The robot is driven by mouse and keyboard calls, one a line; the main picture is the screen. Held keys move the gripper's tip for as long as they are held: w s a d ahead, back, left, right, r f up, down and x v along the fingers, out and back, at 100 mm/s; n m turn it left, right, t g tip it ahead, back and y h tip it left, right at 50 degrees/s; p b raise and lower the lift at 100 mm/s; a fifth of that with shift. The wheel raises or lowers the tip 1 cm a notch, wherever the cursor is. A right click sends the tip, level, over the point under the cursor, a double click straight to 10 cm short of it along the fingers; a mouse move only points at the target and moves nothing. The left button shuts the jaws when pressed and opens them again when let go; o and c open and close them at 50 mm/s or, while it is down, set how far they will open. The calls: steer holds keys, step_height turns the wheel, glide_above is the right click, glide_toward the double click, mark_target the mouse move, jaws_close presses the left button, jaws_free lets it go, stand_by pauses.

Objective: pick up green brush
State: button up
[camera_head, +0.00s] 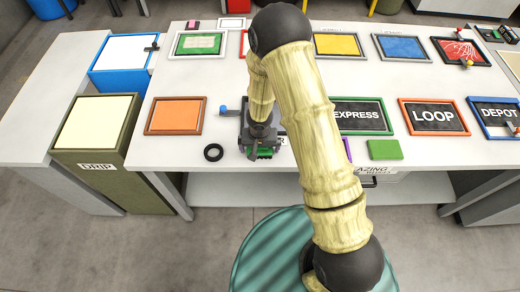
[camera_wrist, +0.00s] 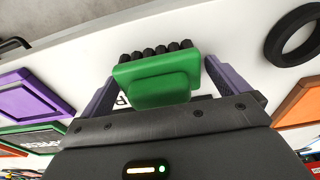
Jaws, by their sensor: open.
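The green brush (camera_wrist: 158,88) is a green block with a row of black bristles. In the wrist view it lies between the two purple fingers of my gripper (camera_wrist: 160,74), which is open, with white gaps beside the brush. In the head view my gripper (camera_head: 258,146) is low over the front of the white table, and only a small green part of the brush (camera_head: 264,153) shows below it. The rest is hidden by the gripper.
A black ring (camera_head: 213,152) lies left of my gripper. A green block (camera_head: 385,149) lies to the right near the front edge. Framed panels surround this area, including an orange one (camera_head: 175,116) and EXPRESS (camera_head: 357,114).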

steer(key=shift+s, duration=0.1)
stand_by(0.3)
steer(key=c, duration=1)
steer(key=shift+o, duration=0.2)
steer(key=shift+w+r, duration=0.1)
steer(key=shift+w, duration=0.1)
steer(key=shift+w+d+r, duration=0.15)
steer(key=shift+r, duration=0.35)
steer(key=r, duration=0.3)
steer(key=r+p, duration=0.1)
steer(key=r, duration=0.5)
steer(key=shift+s+p, duration=0.35)
steer(key=shift+p, duration=0.05)
steer(key=shift+w, duration=0.15)
